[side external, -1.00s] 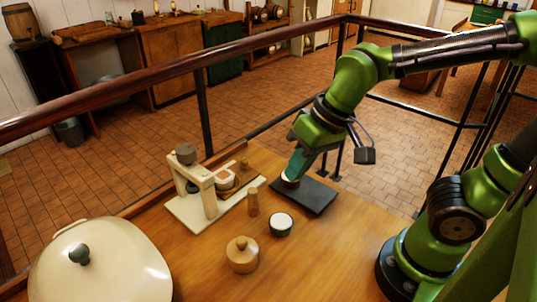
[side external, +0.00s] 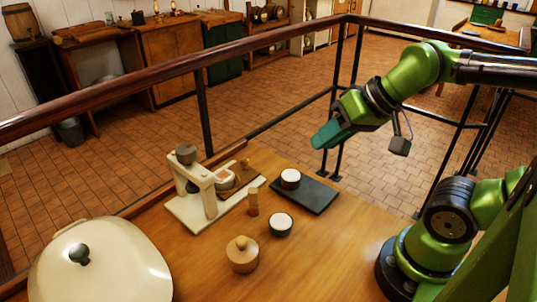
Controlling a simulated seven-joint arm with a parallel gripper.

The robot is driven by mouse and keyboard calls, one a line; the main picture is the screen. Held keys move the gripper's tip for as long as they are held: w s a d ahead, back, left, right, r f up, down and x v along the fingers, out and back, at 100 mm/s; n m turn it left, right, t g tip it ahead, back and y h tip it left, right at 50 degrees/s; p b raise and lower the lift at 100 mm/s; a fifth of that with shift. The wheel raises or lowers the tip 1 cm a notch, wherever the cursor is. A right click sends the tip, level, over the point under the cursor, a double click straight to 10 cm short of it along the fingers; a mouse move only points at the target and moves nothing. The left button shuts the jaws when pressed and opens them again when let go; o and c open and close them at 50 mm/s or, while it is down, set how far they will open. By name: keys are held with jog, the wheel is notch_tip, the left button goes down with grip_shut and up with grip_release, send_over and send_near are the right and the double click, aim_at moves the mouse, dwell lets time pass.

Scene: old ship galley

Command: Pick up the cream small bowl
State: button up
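A small round vessel with a white top and a dark side (side external: 290,178) sits upright on a black flat tray (side external: 318,197). A second small vessel, dark green with a white top (side external: 281,224), stands on the wooden table. A small cream round piece (side external: 224,174) shows at the cream stand; its shape is partly hidden. I cannot tell which of these is the cream small bowl. My gripper (side external: 319,141), with teal fingers, is above and beyond the tray, apart from all of them. Nothing shows between its fingers, but their gap cannot be made out.
The cream stand (side external: 207,200) with a dark knob is left of the tray. A small wooden shaker (side external: 252,203) and a lidded wooden pot (side external: 242,254) stand nearby. A large cream lidded pot (side external: 110,270) fills the front left. A railing (side external: 203,115) runs behind the table.

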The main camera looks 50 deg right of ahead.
jog(key=o, duration=1.2)
jog(key=n+g+h, duration=0.2)
jog(key=n+g, duration=0.2)
jog(key=g, duration=0.3)
send_over(223, 175)
jog(key=f, duration=1.5)
jog(key=shift+w+d, duration=0.1)
jog(key=shift+d, duration=0.1)
jog(key=shift+a+f, duration=0.2)
jog(key=shift+f, duration=2.65)
